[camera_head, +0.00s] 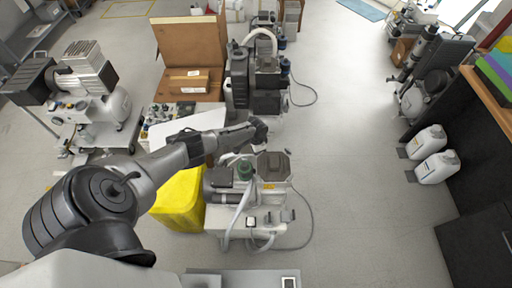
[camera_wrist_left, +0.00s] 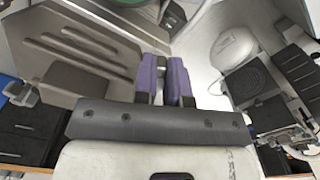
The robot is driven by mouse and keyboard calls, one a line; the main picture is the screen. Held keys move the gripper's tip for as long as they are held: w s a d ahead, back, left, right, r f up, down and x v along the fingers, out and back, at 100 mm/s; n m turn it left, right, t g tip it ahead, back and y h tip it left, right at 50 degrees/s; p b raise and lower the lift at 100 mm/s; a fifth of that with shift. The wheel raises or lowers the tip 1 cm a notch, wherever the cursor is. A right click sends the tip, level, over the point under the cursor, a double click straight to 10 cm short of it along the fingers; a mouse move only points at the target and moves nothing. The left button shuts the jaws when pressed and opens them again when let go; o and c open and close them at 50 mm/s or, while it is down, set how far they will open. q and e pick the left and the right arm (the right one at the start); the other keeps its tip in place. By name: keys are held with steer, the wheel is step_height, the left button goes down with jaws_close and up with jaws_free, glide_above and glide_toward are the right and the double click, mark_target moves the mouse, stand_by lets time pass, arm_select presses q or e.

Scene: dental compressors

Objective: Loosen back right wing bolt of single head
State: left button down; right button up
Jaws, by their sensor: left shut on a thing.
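The near compressor (camera_head: 245,190) stands below the middle of the head view, with a dark grey cover (camera_head: 273,165) and pale hoses. My left gripper (camera_head: 262,130) reaches in from the left, just beyond this cover and in front of the dark compressor (camera_head: 258,85) behind. In the left wrist view the purple fingers of my left gripper (camera_wrist_left: 166,82) are close together, shut on a small part between them. The fingers are beside a grey ribbed housing (camera_wrist_left: 80,55). The part is mostly hidden, and I cannot make out a wing bolt's shape. My right gripper is not in view.
A yellow bin (camera_head: 180,203) stands left of the near compressor. An open cardboard box (camera_head: 190,50) is behind it. Another compressor sits on a cart (camera_head: 95,105) at the left. White jugs (camera_head: 436,167) stand by the dark cabinet at the right. The floor between is clear.

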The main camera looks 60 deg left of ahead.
arm_select(q)
steer(key=shift+d+n+p, duration=0.15)
steer(key=shift+n+p, duration=0.25)
steer(key=shift+n, duration=0.6)
steer(key=shift+d+n+p, duration=0.1)
steer(key=shift+n+p, duration=0.3)
steer(key=shift+n, duration=0.6)
steer(key=c, duration=1.2)
jaws_free()
